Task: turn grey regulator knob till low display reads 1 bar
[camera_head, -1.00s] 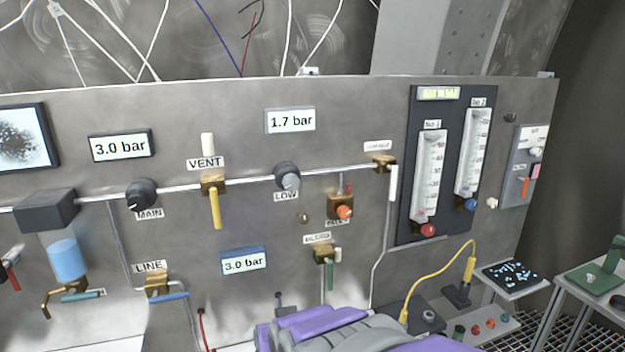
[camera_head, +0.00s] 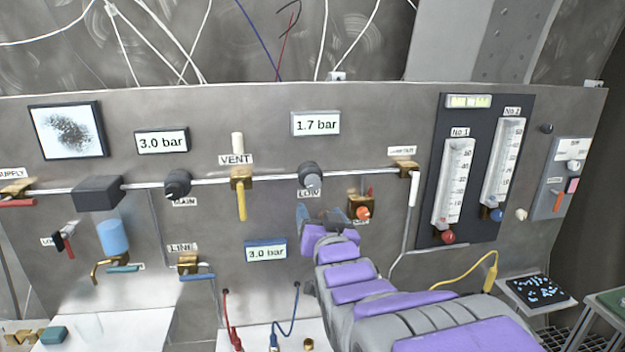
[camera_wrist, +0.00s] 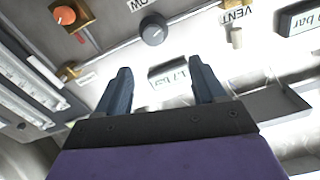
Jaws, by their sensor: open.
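The low regulator knob (camera_head: 311,175), dark-bodied with a grey face, sits on the pipe above the LOW label. It also shows in the wrist view (camera_wrist: 153,30), beyond the fingertips. The low display (camera_head: 316,123) above it reads 1.7 bar; in the wrist view the display (camera_wrist: 168,76) appears upside down between my fingers. My gripper (camera_head: 325,215) is open and empty, just below the knob in the head view and apart from it. Its two dark fingers (camera_wrist: 158,68) are spread in the wrist view.
The vent valve (camera_head: 241,178) with a yellow handle is left of the knob. The brass valve with an orange knob (camera_head: 362,208) is close right of my gripper. The main knob (camera_head: 178,184) and a 3.0 bar display (camera_head: 162,141) are farther left.

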